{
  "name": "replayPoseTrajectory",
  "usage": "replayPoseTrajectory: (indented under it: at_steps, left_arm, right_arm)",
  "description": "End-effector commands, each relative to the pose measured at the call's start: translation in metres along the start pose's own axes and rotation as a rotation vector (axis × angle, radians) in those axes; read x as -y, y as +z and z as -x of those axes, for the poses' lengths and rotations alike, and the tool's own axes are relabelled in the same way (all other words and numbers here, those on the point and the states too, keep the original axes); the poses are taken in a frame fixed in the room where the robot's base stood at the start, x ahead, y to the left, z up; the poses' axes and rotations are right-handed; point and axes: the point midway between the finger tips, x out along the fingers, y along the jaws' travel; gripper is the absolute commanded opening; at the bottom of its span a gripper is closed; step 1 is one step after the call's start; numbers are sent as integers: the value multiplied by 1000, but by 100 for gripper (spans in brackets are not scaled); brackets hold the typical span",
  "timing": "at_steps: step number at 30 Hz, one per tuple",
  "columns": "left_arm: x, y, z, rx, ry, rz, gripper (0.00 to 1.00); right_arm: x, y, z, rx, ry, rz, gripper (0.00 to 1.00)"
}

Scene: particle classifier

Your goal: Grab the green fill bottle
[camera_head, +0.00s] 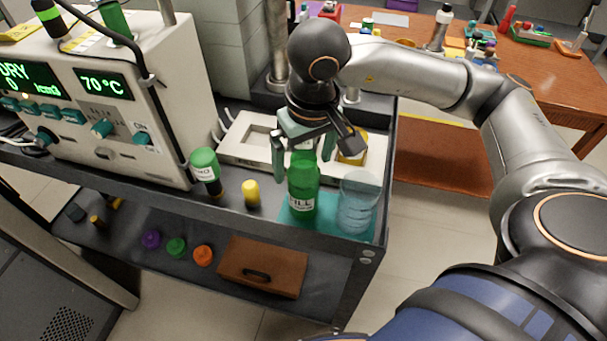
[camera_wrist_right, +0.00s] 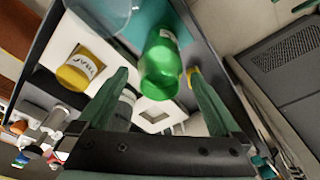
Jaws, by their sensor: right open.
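The green fill bottle (camera_head: 303,195), with a white label reading "FILL", stands upright on a teal mat (camera_head: 328,224) near the cart's front right corner. My right gripper (camera_head: 304,168) reaches down over it, open, with one finger to each side of the bottle's upper part. In the right wrist view the green bottle (camera_wrist_right: 161,65) shows between the two spread finger tips (camera_wrist_right: 172,68), and I see gaps beside it. I cannot tell whether either finger touches it. My left gripper is not in view.
A clear bottle (camera_head: 357,203) stands close right of the green one. A yellow labelled jar (camera_wrist_right: 75,72) is nearby. A small yellow-capped vial (camera_head: 251,194) and a green-capped bottle (camera_head: 206,172) stand to the left. A white instrument (camera_head: 120,110) fills the cart's left.

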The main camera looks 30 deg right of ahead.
Motion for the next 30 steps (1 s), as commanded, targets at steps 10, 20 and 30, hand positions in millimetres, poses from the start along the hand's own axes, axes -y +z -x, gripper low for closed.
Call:
replayPoseTrajectory:
  at_steps: [10, 20, 30]
  left_arm:
    - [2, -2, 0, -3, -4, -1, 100]
    - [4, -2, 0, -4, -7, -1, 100]
    - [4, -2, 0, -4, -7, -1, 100]
  right_arm:
    - [0, 2, -45, 3, -2, 0, 100]
    - [0, 2, -46, 1, -2, 1, 90]
    - [0, 2, -45, 1, -2, 1, 52]
